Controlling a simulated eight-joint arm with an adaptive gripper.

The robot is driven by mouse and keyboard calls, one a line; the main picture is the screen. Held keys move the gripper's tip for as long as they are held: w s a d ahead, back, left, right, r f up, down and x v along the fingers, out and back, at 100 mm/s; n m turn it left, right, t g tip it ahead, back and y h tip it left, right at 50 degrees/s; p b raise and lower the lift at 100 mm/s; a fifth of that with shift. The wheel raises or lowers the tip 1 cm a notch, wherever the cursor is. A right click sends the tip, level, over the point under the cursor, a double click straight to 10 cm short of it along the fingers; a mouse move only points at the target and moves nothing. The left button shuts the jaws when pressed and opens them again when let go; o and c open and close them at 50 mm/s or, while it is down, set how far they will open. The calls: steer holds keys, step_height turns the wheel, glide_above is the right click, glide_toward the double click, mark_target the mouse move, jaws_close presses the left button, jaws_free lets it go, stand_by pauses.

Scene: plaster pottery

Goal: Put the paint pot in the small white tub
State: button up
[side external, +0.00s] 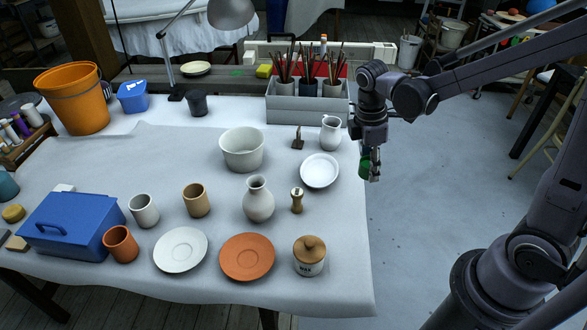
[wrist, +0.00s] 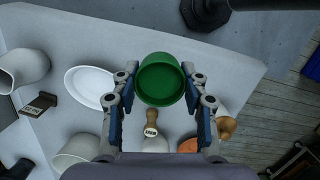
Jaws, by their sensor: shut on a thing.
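The paint pot, green and round, (side external: 366,160) is between the fingers of my gripper (side external: 371,170), which is shut on it. In the side view it is held at the right edge of the table, partly covered by the fingers. In the wrist view the pot (wrist: 161,79) sits between the two fingertips (wrist: 160,92), its round end facing the camera. The small white tub (side external: 242,150) stands upright on the cloth, left of my gripper and behind the white vase. It looks empty, though its floor is partly hidden.
A white dish (side external: 319,171), a white pitcher (side external: 331,133) and a dark stamp (side external: 298,139) stand between my gripper and the tub. A vase (side external: 258,199), a wooden-handled stamp (side external: 297,201) and a lidded jar (side external: 309,256) are nearer the front. A brush box (side external: 300,111) stands behind.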

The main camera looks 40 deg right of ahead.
steer(key=w+r+m+y, duration=0.1)
steer(key=w+r+m, duration=0.1)
steer(key=w+m, duration=0.5)
steer(key=w+a+r+m+y, duration=0.1)
steer(key=w+r+m, duration=0.1)
steer(key=w+m, duration=0.5)
steer(key=shift+r+g, duration=0.35)
steer(key=shift+g, duration=0.05)
steer(key=w+r+m, duration=0.1)
steer(key=w+m, duration=0.2)
steer(key=m, duration=0.2)
steer(key=w+a+r+m+t+y, duration=0.1)
steer(key=w+m, duration=0.3)
steer(key=m, duration=0.1)
steer(key=w+r+m, duration=0.2)
steer(key=w+m, duration=0.2)
steer(key=m, duration=0.1)
steer(key=shift+a+m+t, duration=0.15)
steer(key=shift+m+t, duration=0.15)
steer(key=shift+t, duration=0.1)
steer(key=shift+w+a+f+m+t, duration=0.15)
steer(key=shift+w+a+f+m, duration=0.6)
steer(key=shift+w+a+f, duration=0.7)
steer(key=shift+w+a+f+m+t, duration=0.1)
steer(key=shift+w+a+f+m, duration=0.65)
steer(key=shift+a+f, duration=1.3)
steer(key=shift+w+a+f+m+t, duration=0.15)
steer(key=shift+w+a+f+m, duration=0.55)
steer(key=shift+w+a+f, duration=1)
